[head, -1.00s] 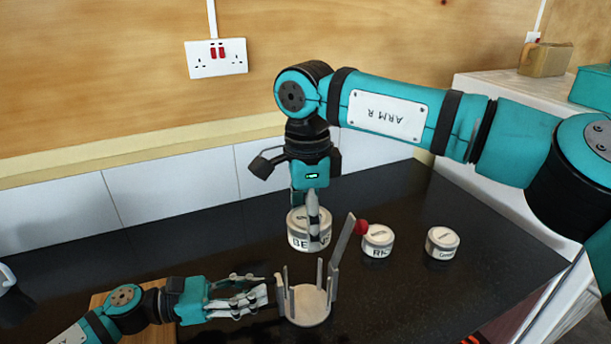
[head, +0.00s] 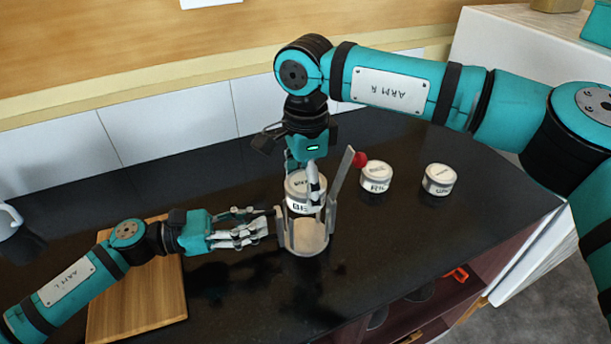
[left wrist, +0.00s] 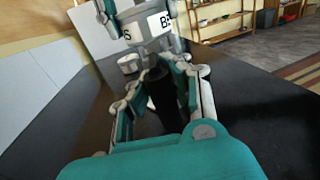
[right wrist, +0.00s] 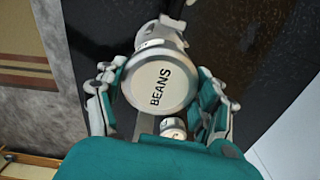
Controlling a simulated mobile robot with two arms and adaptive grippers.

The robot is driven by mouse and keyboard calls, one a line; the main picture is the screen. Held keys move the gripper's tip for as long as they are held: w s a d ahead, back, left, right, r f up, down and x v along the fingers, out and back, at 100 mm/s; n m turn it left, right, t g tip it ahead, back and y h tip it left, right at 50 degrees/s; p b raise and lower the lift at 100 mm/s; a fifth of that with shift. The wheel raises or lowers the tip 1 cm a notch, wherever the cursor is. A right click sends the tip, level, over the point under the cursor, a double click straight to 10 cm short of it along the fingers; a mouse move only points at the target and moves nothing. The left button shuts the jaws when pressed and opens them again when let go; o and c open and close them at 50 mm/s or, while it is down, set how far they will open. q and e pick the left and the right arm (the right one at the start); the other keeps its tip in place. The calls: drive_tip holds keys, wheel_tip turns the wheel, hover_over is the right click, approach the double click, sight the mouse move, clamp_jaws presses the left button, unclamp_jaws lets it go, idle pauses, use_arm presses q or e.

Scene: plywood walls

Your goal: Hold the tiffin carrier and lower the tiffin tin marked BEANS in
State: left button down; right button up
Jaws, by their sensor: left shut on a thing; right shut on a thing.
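The tiffin carrier (head: 304,249) stands upright on the dark counter, with upright posts around a round base and a tilted arm with a red knob (head: 360,159). My left gripper (head: 268,227) is shut on the carrier's left side. The white tin marked BEANS (head: 300,207) is upright above the carrier base, its bottom near the post tops, with space below it. My right gripper (head: 313,190) is shut on this tin from above. Its lid reads BEANS in the right wrist view (right wrist: 160,90). The left wrist view shows its side label (left wrist: 160,24).
Two smaller white tins, one marked RICE (head: 376,178) and another (head: 439,180), stand on the counter right of the carrier. A wooden board (head: 140,300) lies at the left under my left arm. The counter in front of the carrier is clear.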

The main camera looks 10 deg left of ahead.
drive_tip(key=shift+f, duration=5.05)
drive_tip(key=o, duration=1.5)
drive_tip(key=shift+r, duration=5)
